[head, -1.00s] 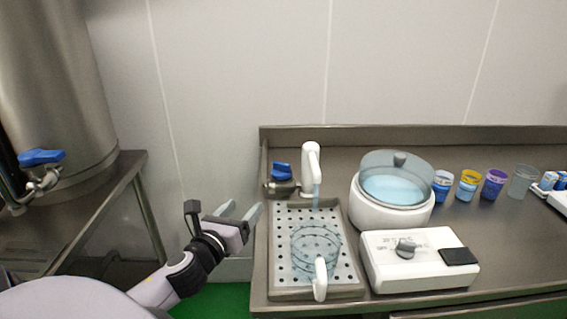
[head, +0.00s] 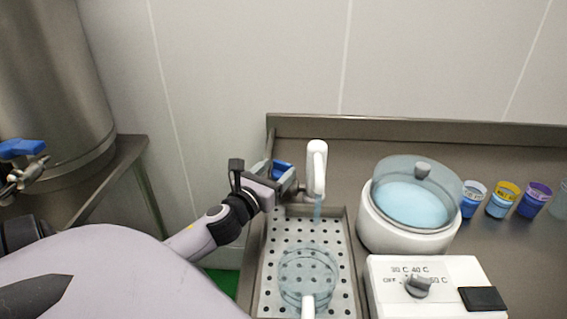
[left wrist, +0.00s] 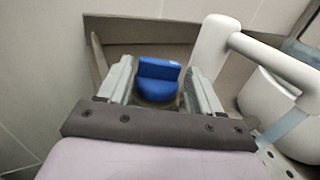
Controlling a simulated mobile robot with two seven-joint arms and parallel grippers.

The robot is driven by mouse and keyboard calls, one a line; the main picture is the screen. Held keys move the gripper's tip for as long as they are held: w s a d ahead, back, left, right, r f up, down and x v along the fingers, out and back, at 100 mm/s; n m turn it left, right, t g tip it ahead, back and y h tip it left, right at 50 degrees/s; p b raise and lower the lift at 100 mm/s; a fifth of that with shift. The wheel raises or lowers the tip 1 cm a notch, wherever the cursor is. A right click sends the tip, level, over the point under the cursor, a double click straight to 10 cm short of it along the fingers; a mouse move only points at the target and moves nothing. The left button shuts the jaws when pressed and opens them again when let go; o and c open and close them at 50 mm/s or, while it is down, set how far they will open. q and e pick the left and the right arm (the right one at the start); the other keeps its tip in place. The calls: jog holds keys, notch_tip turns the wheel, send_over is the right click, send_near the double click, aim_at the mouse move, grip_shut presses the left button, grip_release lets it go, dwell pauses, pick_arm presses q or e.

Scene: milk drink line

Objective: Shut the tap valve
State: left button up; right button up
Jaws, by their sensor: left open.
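The tap's blue valve handle (head: 283,168) is at the left of the white spout (head: 317,168). A pale blue stream falls from the spout toward the clear jug (head: 308,272) on the perforated drip tray (head: 268,268). My left gripper (head: 280,177) is at the valve, open, partly hiding the handle. In the left wrist view the blue handle (left wrist: 158,78) shows between the two open fingers, with a gap on each side. The white spout (left wrist: 212,50) stands close by the right finger. My right gripper is not in view.
A white warmer pot (head: 400,237) with a clear lid and its control box (head: 425,270) stand right of the tray. Several cups (head: 502,200) stand farther right. A steel tank with another blue-handled valve (head: 20,148) is at the far left. The steel back wall edge runs behind the tap.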

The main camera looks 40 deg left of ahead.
aim_at(282, 166)
pick_arm(q)
jog(key=shift+x, duration=1.8)
jog(key=c, duration=0.7)
